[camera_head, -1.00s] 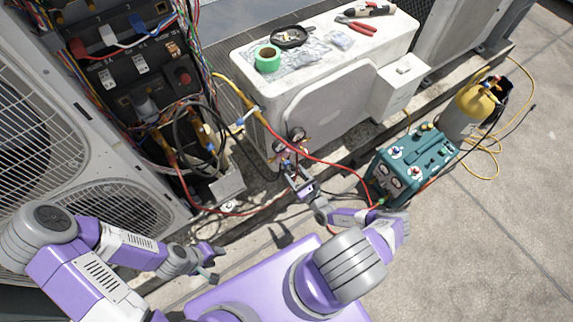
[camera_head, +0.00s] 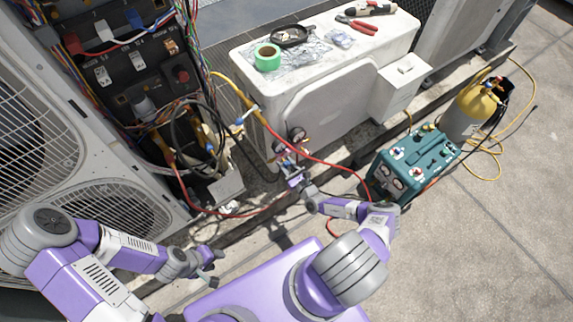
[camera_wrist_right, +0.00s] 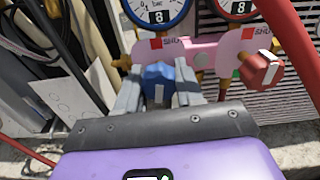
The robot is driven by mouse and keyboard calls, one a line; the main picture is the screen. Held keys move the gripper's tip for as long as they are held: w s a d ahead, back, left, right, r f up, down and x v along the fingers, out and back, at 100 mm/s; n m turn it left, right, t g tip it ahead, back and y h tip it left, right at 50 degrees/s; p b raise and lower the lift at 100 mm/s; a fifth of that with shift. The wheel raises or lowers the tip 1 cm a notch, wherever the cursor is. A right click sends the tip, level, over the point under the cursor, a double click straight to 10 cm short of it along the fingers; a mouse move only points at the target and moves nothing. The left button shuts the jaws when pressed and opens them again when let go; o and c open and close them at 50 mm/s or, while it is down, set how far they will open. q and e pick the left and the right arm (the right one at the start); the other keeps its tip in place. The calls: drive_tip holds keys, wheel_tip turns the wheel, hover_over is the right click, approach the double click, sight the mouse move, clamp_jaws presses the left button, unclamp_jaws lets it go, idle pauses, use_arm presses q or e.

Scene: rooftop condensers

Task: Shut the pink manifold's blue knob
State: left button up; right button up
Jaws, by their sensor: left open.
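The pink manifold (camera_wrist_right: 200,50) hangs in front of the white condenser's near side; it is small in the head view (camera_head: 287,150). Its blue knob (camera_wrist_right: 159,78) is at the left-centre of the right wrist view, below the left gauge. My right gripper (camera_wrist_right: 158,88) has one grey finger on each side of the blue knob, with no clear gap showing. In the head view the right gripper (camera_head: 295,182) is at the manifold, and the knob is too small to make out. My left gripper (camera_head: 213,267) is open and empty, low and left, away from the manifold.
A red knob (camera_wrist_right: 262,70) sits on the manifold's right, close to a red hose (camera_wrist_right: 297,35). Two gauges (camera_wrist_right: 158,10) are above. The white condenser (camera_head: 330,100) carries tape and tools. A teal machine (camera_head: 418,160) and a yellow-topped cylinder (camera_head: 470,110) stand right.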

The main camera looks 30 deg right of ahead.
drive_tip(key=shift+c, duration=1.3)
